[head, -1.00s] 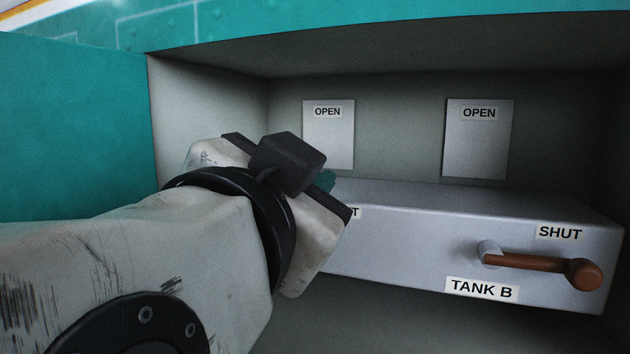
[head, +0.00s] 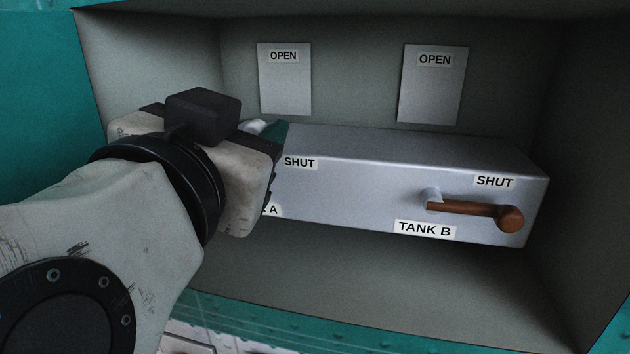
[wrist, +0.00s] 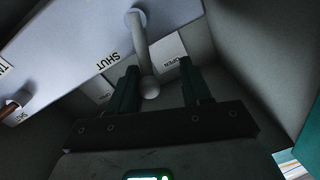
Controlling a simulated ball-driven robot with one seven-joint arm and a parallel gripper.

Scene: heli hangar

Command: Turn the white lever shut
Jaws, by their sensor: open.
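The white lever (wrist: 142,50) shows in the wrist view, running from its pivot on the grey box to a round knob. It points toward the OPEN plate (wrist: 167,50), away from the SHUT label (wrist: 115,58). My gripper (wrist: 158,68) is open, with its two green fingers on either side of the lever's knob end. Whether either finger touches the lever I cannot tell. In the head view my gripper (head: 274,132) is at the left end of the box, and only a small white part of the lever (head: 257,126) shows behind it.
The grey box (head: 350,180) sits in a recess with side walls close by. A brown lever (head: 465,208) on its right, labelled TANK B (head: 425,229), points right beside its own SHUT label (head: 494,181). Two OPEN plates (head: 285,85) (head: 432,90) are on the back wall.

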